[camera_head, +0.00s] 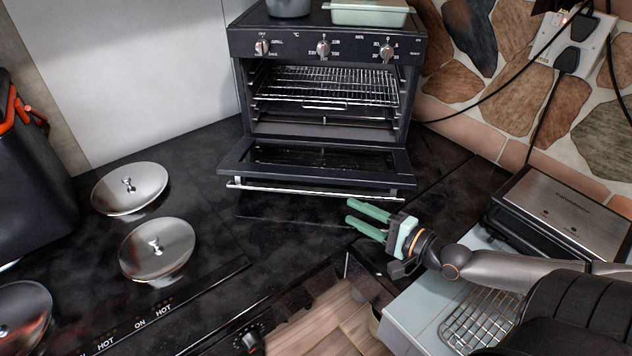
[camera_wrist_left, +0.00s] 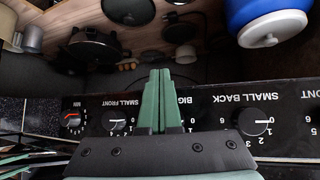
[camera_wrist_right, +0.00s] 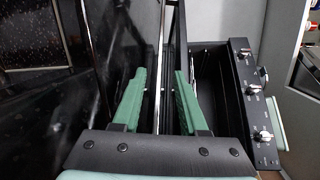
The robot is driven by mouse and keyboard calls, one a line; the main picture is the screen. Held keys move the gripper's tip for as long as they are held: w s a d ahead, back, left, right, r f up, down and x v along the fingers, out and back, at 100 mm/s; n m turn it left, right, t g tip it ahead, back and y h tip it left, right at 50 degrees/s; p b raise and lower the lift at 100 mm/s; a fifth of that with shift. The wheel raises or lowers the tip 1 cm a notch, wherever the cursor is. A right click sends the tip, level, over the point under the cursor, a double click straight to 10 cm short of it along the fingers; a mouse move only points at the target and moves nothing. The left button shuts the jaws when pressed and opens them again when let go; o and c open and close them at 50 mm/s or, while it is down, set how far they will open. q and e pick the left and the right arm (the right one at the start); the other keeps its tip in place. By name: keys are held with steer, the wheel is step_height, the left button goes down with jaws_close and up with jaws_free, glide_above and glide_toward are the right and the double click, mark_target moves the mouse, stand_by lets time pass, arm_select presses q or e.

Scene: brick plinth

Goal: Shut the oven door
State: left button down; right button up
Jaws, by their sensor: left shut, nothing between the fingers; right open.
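The black oven (camera_head: 325,128) stands at the back of the dark counter with its cavity and wire racks showing. Its door (camera_head: 320,160) is open, folded down at the front, with a silver handle bar (camera_head: 300,190) along its outer edge. My right gripper (camera_head: 350,211) is open and empty, just in front of the door's right part. In the right wrist view, the handle bar (camera_wrist_right: 162,75) runs between the two green fingers in the picture; I cannot tell if they touch it. My left gripper (camera_wrist_left: 162,75) is shut and empty by the stove's knob panel; the head view does not show it.
A pot (camera_head: 289,8) and a green dish (camera_head: 368,14) sit on the oven. Round metal lids (camera_head: 158,250) lie on the left counter. A grill appliance (camera_head: 560,215) stands at the right, near my right arm. Cables hang at the back right.

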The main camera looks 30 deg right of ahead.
mark_target(316, 194)
steer(key=shift+b+x, duration=0.65)
steer(key=shift+x, duration=5.6)
steer(key=shift+r, duration=0.1)
jaws_close()
